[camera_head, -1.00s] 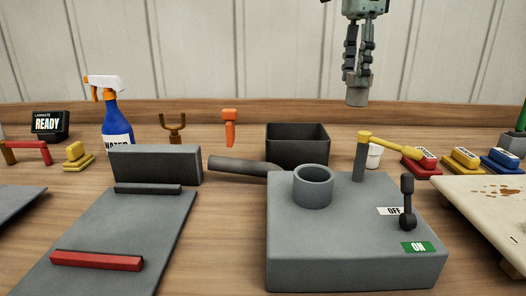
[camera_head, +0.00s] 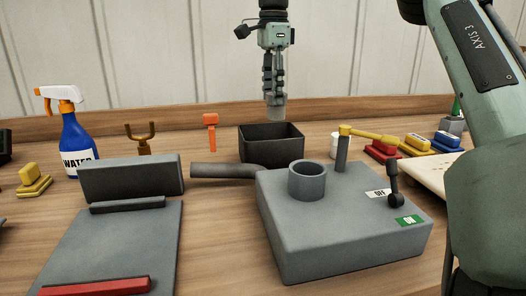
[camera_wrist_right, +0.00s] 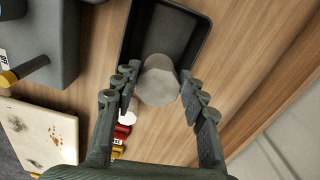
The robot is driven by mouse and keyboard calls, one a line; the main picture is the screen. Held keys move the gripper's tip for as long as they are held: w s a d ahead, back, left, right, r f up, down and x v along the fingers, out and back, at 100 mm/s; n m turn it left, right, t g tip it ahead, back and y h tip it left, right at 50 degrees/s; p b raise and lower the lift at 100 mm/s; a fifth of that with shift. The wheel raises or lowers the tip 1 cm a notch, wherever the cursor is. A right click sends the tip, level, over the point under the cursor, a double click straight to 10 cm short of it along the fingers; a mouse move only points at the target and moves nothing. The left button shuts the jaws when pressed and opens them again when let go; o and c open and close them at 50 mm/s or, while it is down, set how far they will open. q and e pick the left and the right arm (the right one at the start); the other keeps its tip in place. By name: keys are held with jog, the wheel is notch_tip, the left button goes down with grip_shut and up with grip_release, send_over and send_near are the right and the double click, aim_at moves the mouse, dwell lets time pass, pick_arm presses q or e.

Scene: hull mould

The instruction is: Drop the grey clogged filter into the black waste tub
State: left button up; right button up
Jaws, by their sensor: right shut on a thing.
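The grey clogged filter (camera_head: 275,113) is a short grey cylinder. My right gripper (camera_head: 274,98) is shut on it and points down, holding it above the black waste tub (camera_head: 262,148). In the right wrist view the filter (camera_wrist_right: 159,82) shows between the fingers of the right gripper (camera_wrist_right: 160,90), and the tub (camera_wrist_right: 133,45) lies beyond it, with its near end hidden behind the filter. The tub is open-topped, and its visible inside looks empty. My left gripper is in neither view now.
A grey pump box (camera_head: 345,235) with a round open socket (camera_head: 307,180), a lever and a yellow-handled valve stands in front of the tub. A grey pipe (camera_head: 225,171) runs left from it. A blue spray bottle (camera_head: 76,145) stands at left.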

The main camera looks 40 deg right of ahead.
aim_at(272, 113)
jog(key=shift+f, duration=2.6)
jog(key=o, duration=1.2)
jog(key=shift+r, duration=0.1)
notch_tip(272, 113, up, 12)
jog(key=shift+f, duration=0.1)
notch_tip(272, 113, down, 12)
jog(key=shift+f, duration=0.2)
jog(key=shift+r, duration=2.3)
